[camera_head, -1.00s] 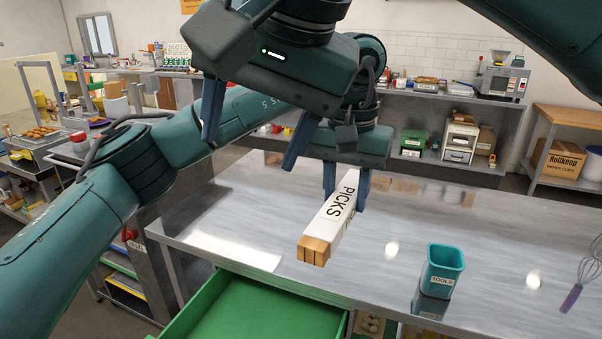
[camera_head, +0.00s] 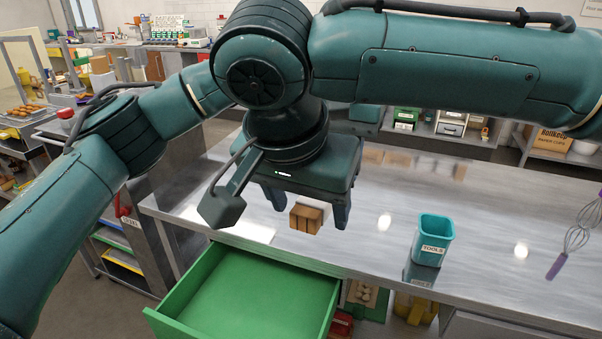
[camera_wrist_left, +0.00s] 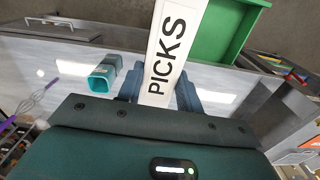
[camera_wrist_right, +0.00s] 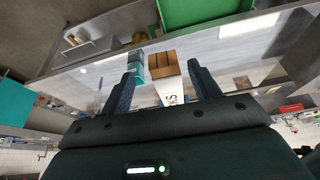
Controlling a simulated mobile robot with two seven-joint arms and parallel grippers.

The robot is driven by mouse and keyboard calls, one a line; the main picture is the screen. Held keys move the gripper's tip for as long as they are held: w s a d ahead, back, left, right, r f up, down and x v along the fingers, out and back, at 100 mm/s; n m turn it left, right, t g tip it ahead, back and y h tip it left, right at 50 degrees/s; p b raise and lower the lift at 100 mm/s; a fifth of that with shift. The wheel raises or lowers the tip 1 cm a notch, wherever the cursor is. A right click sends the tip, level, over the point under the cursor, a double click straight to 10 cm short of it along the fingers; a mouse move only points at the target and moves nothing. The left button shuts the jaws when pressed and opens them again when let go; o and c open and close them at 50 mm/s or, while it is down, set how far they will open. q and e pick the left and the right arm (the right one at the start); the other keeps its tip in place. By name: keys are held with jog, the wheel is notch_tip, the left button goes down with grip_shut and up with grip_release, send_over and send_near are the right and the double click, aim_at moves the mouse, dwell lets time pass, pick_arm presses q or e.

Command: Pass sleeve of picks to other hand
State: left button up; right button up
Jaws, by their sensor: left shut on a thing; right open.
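The sleeve of picks is a long white box marked PICKS with bare wooden ends. In the head view only its wooden end (camera_head: 306,218) shows, below my right gripper (camera_head: 309,212). In the left wrist view the white sleeve (camera_wrist_left: 167,50) sits between the fingers of my left gripper (camera_wrist_left: 160,85), which is shut on it. In the right wrist view the sleeve (camera_wrist_right: 168,80) lies between the spread fingers of my right gripper (camera_wrist_right: 160,85), which is open around its end. My left gripper is hidden behind the right arm in the head view.
A teal TOOLS cup (camera_head: 433,240) stands on the steel table (camera_head: 480,225). A whisk (camera_head: 572,240) lies at the right. An open green drawer (camera_head: 245,290) juts out below the table's front edge. The table between cup and whisk is clear.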

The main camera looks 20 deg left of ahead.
jog(key=shift+x, duration=1)
pick_arm(q)
jog(key=shift+a, duration=0.1)
pick_arm(e)
jog(key=c, duration=1)
pick_arm(q)
jog(key=o, duration=1.1)
pick_arm(e)
jog(key=shift+c, duration=0.5)
